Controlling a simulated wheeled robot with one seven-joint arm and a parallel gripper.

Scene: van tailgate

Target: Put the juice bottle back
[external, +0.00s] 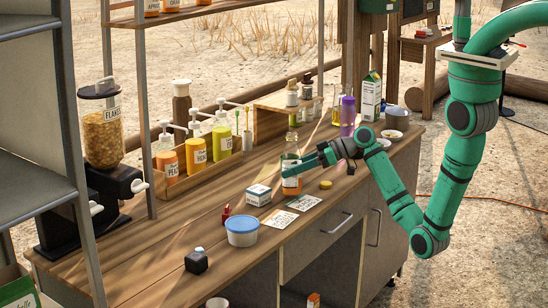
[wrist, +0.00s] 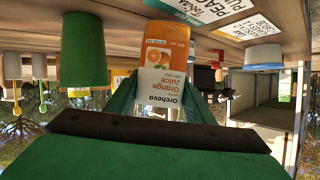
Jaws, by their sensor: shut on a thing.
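The juice bottle (external: 291,182), clear at the top with an orange and white label, is upright near the middle of the counter in the external view. In the wrist view, which is upside down, its label (wrist: 160,82) reads Orchava Orange Juice. My gripper (external: 318,160) comes in from the right and is shut on the bottle; in the wrist view its green fingers (wrist: 165,100) lie on either side of it. I cannot tell whether the bottle's base touches the counter. The fingers hide part of its sides.
A white-and-teal box (external: 258,194), cards (external: 279,218) and a blue-lidded tub (external: 242,231) lie near the bottle. A wooden tray (external: 185,182) holds orange, yellow and green bottles to the left. A purple bottle (external: 347,116) and carton (external: 370,98) stand behind. The front left counter is fairly clear.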

